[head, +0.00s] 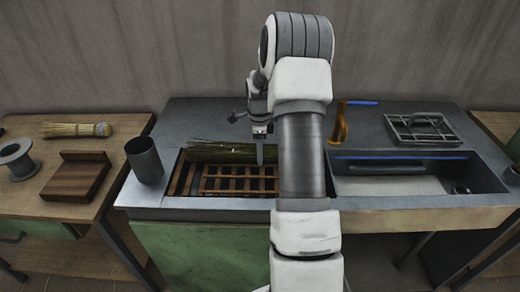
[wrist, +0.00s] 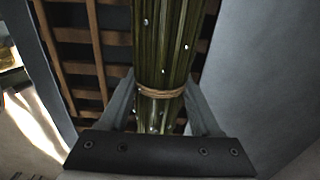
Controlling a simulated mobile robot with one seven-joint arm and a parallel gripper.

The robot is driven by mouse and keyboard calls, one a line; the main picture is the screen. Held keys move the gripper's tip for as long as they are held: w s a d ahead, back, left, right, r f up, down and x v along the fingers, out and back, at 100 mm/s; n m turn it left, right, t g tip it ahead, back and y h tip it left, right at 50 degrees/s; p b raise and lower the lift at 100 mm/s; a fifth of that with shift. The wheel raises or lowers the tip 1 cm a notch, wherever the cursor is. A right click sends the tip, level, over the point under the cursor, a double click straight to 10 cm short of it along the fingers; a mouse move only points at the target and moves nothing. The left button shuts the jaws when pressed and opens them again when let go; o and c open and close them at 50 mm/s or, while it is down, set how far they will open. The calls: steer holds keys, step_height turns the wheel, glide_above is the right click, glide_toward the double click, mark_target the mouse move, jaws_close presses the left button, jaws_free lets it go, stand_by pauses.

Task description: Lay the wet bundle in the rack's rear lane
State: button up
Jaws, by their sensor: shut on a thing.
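The wet bundle (head: 215,151) is a long green-brown sheaf. It lies left to right along the back of the wooden slatted rack (head: 212,187). In the wrist view the bundle (wrist: 165,45) runs up between my fingers, with pale droplets on its stalks and a tan cord band round it. My gripper (head: 264,150) is shut on the bundle near its right part, and the wrist view shows my gripper (wrist: 160,108) with a finger on each side, near the band. Slats show beneath the bundle. I cannot tell whether it touches them. My arm hides its right end.
A dark cylindrical cup (head: 144,160) stands left of the rack. A sink basin (head: 400,184) is at right, with a metal grid frame (head: 422,128) behind it. A tan-bristled brush (head: 75,129), wooden block (head: 78,178) and grey spool (head: 18,160) are on the left table.

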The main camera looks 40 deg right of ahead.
stand_by(0.3)
steer(key=o, duration=1.5)
steer(key=shift+r, duration=0.1)
step_height(320, 180, up, 17)
steer(key=shift+r+p, duration=0.15)
steer(key=shift+p, duration=1.05)
steer(key=shift+a, duration=0.1)
